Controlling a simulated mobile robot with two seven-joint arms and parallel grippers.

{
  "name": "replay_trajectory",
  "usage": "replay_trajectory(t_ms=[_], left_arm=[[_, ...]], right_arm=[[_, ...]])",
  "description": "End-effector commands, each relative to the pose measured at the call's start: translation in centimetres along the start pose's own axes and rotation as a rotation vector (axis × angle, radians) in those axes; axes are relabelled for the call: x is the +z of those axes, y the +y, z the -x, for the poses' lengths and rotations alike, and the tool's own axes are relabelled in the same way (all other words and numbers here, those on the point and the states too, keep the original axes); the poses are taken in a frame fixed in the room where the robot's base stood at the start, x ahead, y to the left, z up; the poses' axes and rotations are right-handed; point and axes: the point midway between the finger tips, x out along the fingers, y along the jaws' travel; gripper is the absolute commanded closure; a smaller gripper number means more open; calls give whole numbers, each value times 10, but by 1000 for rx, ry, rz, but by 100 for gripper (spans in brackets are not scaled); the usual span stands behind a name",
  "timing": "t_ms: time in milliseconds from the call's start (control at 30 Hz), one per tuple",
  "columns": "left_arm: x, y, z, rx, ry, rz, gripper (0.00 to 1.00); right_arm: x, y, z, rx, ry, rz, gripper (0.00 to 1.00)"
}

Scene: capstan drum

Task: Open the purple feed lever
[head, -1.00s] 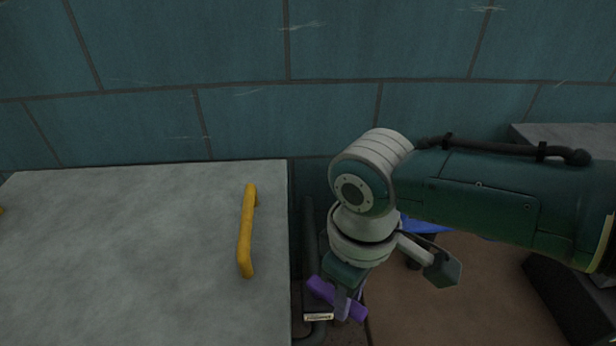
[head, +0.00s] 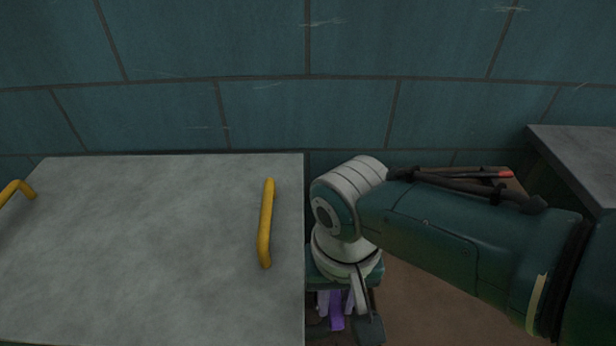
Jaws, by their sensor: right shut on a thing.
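The purple feed lever (head: 336,313) shows low in the head view, in the gap just right of the grey-topped cabinet. It now appears as a short upright purple piece, and much of it is hidden by my gripper. My right gripper (head: 332,300) points down into the gap and is shut on the lever. My wrist hides the upper side of this grip. My left gripper is not in view.
The grey slab top (head: 150,240) fills the left and carries yellow handles, one near its right edge (head: 266,222) and one at far left (head: 17,188). A grey table (head: 580,160) stands at right. Brown floor (head: 430,310) shows between. A teal tiled wall (head: 350,40) is behind.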

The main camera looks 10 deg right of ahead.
Motion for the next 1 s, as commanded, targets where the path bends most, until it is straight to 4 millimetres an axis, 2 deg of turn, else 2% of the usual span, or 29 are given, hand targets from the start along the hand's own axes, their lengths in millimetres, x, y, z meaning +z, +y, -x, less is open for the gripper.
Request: replay_trajectory(t_ms=[667,700,933,1000], left_arm=[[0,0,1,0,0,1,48],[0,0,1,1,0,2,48],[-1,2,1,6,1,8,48],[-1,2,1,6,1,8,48]], right_arm=[[-1,-2,1,-3,2,-65,100],[-1,-2,1,-3,2,-65,71],[-1,-2,0,-1,2,-63,45],[-1,-2,0,-1,1,-62,43]])
